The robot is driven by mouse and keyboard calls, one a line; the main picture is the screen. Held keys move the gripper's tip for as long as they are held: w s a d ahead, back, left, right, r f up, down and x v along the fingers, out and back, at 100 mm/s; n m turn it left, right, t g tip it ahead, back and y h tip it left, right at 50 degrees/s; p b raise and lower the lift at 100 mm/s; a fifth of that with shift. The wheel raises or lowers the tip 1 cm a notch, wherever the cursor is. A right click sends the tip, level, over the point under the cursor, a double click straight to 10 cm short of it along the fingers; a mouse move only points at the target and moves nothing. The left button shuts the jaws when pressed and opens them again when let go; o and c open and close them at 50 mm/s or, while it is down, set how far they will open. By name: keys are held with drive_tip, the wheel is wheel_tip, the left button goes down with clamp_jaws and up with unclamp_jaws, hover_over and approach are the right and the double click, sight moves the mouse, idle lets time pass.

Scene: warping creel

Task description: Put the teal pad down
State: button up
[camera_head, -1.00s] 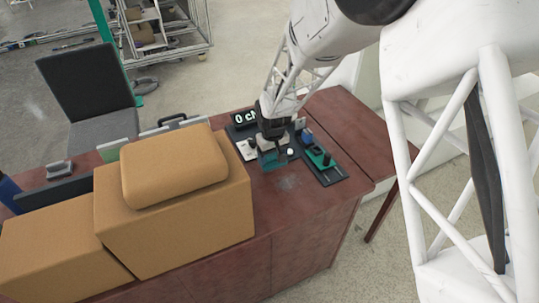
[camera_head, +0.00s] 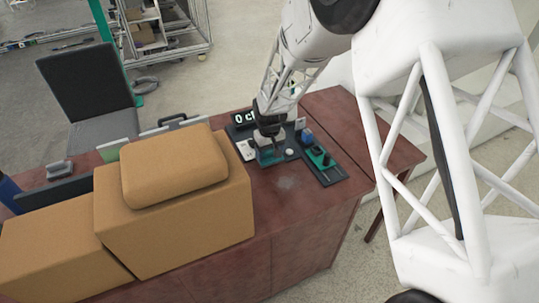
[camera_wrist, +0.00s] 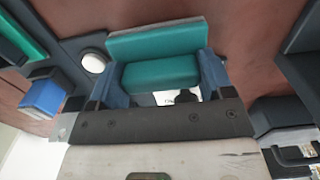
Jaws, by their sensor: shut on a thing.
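The teal pad (camera_wrist: 160,73) sits between the two blue fingers of my gripper (camera_wrist: 160,85) in the wrist view. The gripper is shut on it. A second teal face (camera_wrist: 157,40) shows just beyond it; I cannot tell if it belongs to the same pad. In the head view my gripper (camera_head: 268,148) points down over the dark mat on the desk, with the teal pad (camera_head: 270,158) low at its tips. Whether the pad touches the surface below is hard to tell.
A round white knob (camera_head: 289,153), a blue block (camera_head: 307,136) and a green piece (camera_head: 318,156) stand close to the right. A large tan box (camera_head: 190,220) stands left. The reddish desk (camera_head: 300,205) is clear in front.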

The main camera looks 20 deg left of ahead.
sight(270, 150)
drive_tip(key=shift+f, duration=0.95)
drive_tip(key=shift+f, duration=0.15)
drive_tip(key=o, duration=0.9)
wheel_tip(270, 150, up, 12)
drive_tip(key=shift+r, duration=0.15)
idle(0.4)
